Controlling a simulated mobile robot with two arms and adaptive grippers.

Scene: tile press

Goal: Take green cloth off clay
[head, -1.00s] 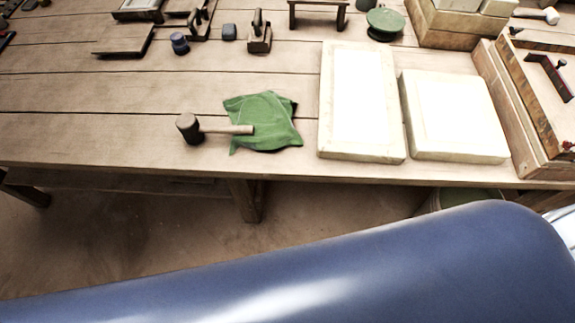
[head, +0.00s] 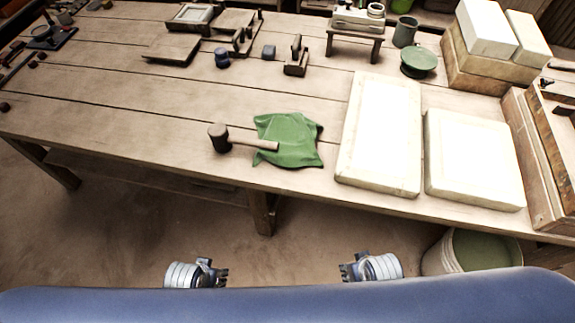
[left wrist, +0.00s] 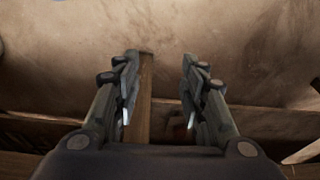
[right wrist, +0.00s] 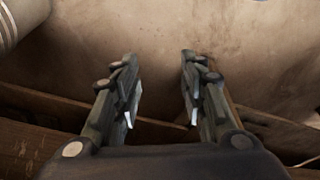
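The green cloth (head: 292,143) lies crumpled near the front edge of the table in the head view. It bulges a little, and any clay beneath it is hidden. A wooden mallet (head: 219,138) lies with its handle over the left part of the cloth. My left gripper (head: 226,277) and my right gripper (head: 343,272) are below and in front of the table edge, away from the cloth. In the left wrist view the left fingers (left wrist: 158,90) are apart and empty. In the right wrist view the right fingers (right wrist: 160,90) are apart and empty.
Two pale slabs (head: 381,130) (head: 474,158) lie right of the cloth. A bucket (head: 447,255) stands on the floor below the table's right front. Small tools and a low wooden stand (head: 354,40) are at the back. The table left of the mallet is clear.

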